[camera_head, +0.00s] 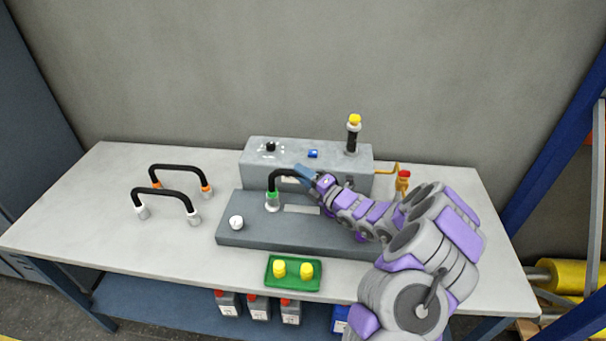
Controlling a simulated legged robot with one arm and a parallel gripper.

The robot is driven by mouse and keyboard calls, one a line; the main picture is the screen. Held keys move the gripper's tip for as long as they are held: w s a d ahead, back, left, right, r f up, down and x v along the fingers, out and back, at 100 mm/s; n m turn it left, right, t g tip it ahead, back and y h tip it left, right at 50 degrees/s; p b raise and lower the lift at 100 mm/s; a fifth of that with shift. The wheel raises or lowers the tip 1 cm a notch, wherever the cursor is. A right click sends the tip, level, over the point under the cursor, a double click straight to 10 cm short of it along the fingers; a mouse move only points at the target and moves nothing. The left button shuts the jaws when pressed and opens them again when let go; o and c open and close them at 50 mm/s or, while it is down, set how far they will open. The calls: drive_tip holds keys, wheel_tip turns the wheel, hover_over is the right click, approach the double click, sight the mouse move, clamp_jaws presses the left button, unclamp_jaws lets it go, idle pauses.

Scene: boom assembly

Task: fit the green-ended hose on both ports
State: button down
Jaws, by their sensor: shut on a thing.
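The green-ended hose (283,174) is a black bent tube above the dark grey base plate (240,207). Its left end has a green collar (271,195) and stands at a light port (271,206) on the plate. Whether that end is fully seated I cannot tell. My gripper (305,176) is shut on the hose's upper part, at its right side. The hose's other end and any port under it are hidden behind my gripper and arm. A white round port or cap (236,222) is on the plate's left part.
Two other black hoses, one with orange ends (180,168) and one with white ends (162,193), stand at left. A grey box (258,158) with a yellow-topped post (353,135) is behind the plate. A green tray (293,286) with yellow caps is in front. A red valve (403,180) is right.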

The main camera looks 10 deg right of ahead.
drive_tip(key=shift+a+r, duration=0.1)
drive_tip(key=shift+a, duration=0.05)
drive_tip(key=shift+f, duration=0.55)
idle(0.5)
drive_tip(key=c, duration=1.1)
unclamp_jaws()
drive_tip(key=shift+c, duration=0.2)
drive_tip(key=p+v, duration=0.6)
drive_tip(key=v, duration=0.5)
